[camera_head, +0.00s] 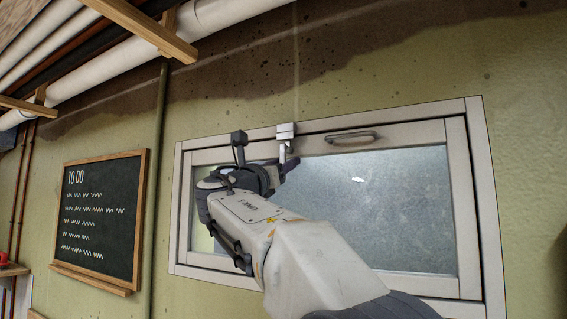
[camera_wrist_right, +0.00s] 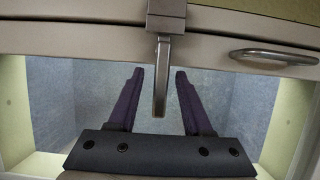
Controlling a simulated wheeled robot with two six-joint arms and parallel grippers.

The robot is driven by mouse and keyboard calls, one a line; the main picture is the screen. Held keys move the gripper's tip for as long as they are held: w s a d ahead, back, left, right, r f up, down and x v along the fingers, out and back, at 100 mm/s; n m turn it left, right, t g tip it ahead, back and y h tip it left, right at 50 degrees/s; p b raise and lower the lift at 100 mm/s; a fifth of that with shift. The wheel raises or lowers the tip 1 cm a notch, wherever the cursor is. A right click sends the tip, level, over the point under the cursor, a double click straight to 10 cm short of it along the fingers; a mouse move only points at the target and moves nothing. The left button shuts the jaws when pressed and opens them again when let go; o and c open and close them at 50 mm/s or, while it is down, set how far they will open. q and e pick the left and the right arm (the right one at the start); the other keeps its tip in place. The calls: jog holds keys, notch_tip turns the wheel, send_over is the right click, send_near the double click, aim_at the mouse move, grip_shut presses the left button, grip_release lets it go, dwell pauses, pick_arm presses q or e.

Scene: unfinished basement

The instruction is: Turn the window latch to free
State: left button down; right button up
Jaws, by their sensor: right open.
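The window latch (camera_head: 285,133) is a grey metal block with a lever, set at the top of the white window frame (camera_head: 216,142). In the right wrist view the latch lever (camera_wrist_right: 161,85) hangs straight down from its block, in front of the pane. My right gripper (camera_head: 284,168) reaches up to the latch from below. In the wrist view its two purple fingers (camera_wrist_right: 160,76) are open, one on each side of the lever, with a gap on both sides. The lower lever is partly hidden by my gripper in the head view. My left gripper is not in view.
A metal pull handle (camera_head: 351,137) is fixed on the sash right of the latch; it also shows in the wrist view (camera_wrist_right: 273,57). A chalkboard (camera_head: 100,216) hangs left. A green vertical pipe (camera_head: 158,190) runs beside the window. Pipes and wooden beams (camera_head: 140,28) cross overhead.

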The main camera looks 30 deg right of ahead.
grip_shut()
dwell(1.3)
